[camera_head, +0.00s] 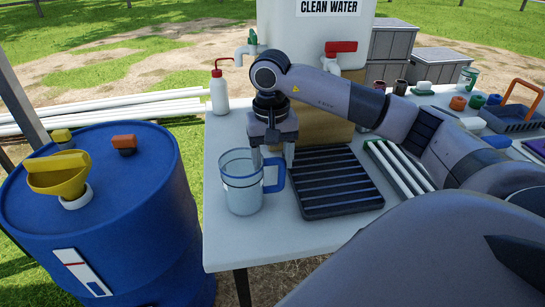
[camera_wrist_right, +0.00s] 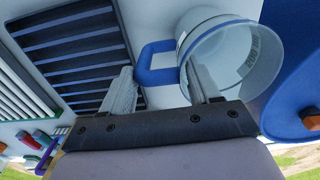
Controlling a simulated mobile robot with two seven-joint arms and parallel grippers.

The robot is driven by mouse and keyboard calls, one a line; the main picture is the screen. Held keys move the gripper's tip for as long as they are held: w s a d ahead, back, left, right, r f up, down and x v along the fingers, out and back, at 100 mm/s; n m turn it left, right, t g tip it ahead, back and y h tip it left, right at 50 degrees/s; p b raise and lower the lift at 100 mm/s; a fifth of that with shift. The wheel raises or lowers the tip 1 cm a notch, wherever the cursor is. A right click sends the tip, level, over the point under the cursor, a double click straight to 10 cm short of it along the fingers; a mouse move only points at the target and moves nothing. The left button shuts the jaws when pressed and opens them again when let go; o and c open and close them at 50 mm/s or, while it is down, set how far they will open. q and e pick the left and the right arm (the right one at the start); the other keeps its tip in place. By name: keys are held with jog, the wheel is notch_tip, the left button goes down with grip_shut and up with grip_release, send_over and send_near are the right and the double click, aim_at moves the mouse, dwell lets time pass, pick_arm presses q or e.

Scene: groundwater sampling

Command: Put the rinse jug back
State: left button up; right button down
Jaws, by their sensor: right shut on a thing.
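The rinse jug (camera_head: 241,190) is a clear, bluish cup with a blue rim and a blue handle. It is upright at the front left of the white table, left of the black slatted rack (camera_head: 335,205). I cannot tell whether its base touches the table. My right gripper (camera_head: 272,158) comes down from above and is shut on the jug's handle. In the right wrist view, the blue handle (camera_wrist_right: 152,66) lies between the two fingers (camera_wrist_right: 160,92), with the jug (camera_wrist_right: 235,55) to the right. My left gripper is not in view.
A clean water tank (camera_head: 300,35) with a red-handled tap stands behind. A wash bottle (camera_head: 219,95) is at the table's back left. A blue drum (camera_head: 160,220) with a yellow funnel (camera_head: 60,178) stands left of the table. White tubes (camera_head: 395,165) lie right of the rack.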

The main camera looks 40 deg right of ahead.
jog(key=shift+f, duration=0.1)
jog(key=shift+f, duration=0.15)
jog(key=shift+c, duration=1.2)
grip_release()
jog(key=shift+r, duration=0.2)
jog(key=shift+r, duration=0.25)
notch_tip(320, 180, up, 12)
jog(key=p, duration=0.1)
jog(key=shift+f+p, duration=0.15)
jog(key=shift+p, duration=0.25)
jog(key=shift+a, duration=0.1)
